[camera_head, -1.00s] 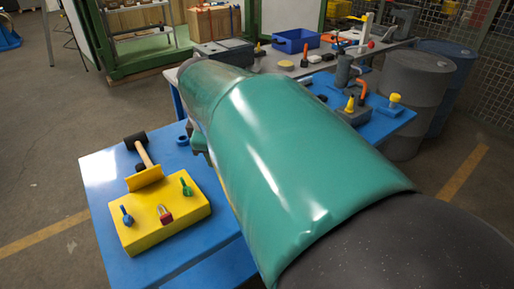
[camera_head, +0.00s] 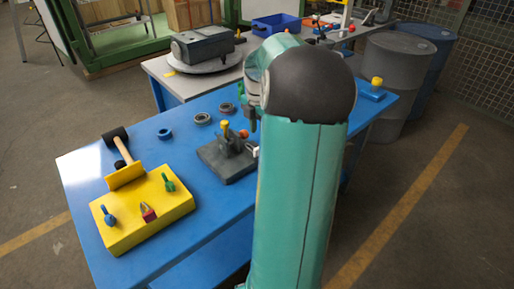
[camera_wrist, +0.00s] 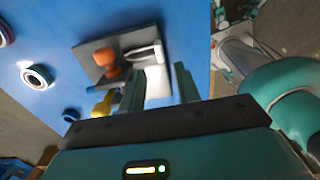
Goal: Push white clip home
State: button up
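A dark grey fixture (camera_head: 228,163) with a yellow knob (camera_head: 225,126) and an orange part (camera_head: 244,134) stands on the blue table. A small white clip (camera_head: 253,150) shows at its right side, partly hidden by my arm. The fingers are apart, with no visible grip on anything. In the head view my gripper (camera_head: 249,120) points down just behind the fixture. How far the clip is seated cannot be told.
A yellow block (camera_head: 145,215) with small clamps and a mallet (camera_head: 122,150) lie at the table's left. Dark rings (camera_head: 202,118) and a blue ring (camera_head: 164,133) lie behind the fixture. A grey bench (camera_head: 165,82) stands behind. Blue table surface is free left of the fixture.

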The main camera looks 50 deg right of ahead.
aim_at(258, 148)
notch_tip(258, 148, down, 8)
jog(key=shift+w+f, duration=0.1)
jog(key=shift+f, duration=0.15)
jog(key=shift+c, duration=0.4)
grip_shut()
